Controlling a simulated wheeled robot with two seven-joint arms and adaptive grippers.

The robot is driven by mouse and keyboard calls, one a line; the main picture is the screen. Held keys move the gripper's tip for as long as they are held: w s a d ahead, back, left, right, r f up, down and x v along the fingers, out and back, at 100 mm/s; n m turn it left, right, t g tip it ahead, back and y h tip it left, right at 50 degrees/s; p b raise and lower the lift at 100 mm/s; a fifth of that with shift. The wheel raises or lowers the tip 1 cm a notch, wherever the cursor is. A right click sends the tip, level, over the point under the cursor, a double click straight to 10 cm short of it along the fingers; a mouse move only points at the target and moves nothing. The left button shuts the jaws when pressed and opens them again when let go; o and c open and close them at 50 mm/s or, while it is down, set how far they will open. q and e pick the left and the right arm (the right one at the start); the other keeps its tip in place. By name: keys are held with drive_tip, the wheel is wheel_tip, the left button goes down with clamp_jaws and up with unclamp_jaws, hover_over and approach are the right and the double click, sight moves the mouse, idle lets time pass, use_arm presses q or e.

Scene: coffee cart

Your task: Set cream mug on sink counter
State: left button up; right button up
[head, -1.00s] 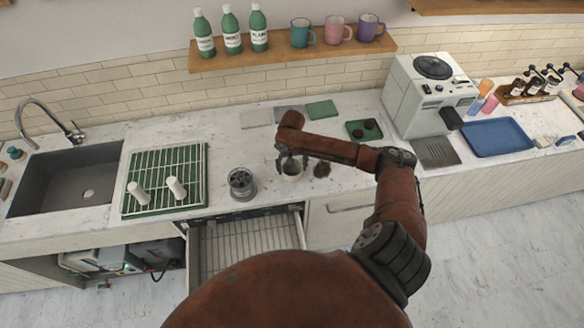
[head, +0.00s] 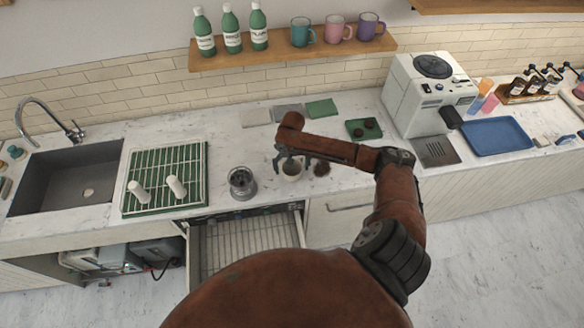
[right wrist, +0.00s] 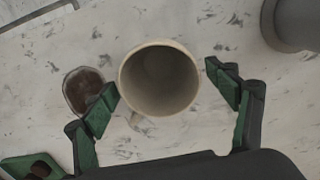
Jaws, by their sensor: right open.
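The cream mug (head: 292,171) stands upright on the marble counter, between the grinder-like glass jar and a small dark cup. My right gripper (head: 291,160) is above it, fingers pointing down. In the right wrist view the mug (right wrist: 160,78) shows from above, its inside empty. The open fingers of my right gripper (right wrist: 164,88) are at either side of the mug, with a gap on each side. The sink counter (head: 110,215) shows around the grey sink (head: 70,178) at the far left. My left gripper is not in view.
An open drawer (head: 240,245) juts out below the counter.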

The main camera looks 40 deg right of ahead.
wheel_tip(320, 180, up, 12)
drive_tip(key=b, duration=0.1)
drive_tip(key=shift+r, duration=0.15)
idle(0.6)
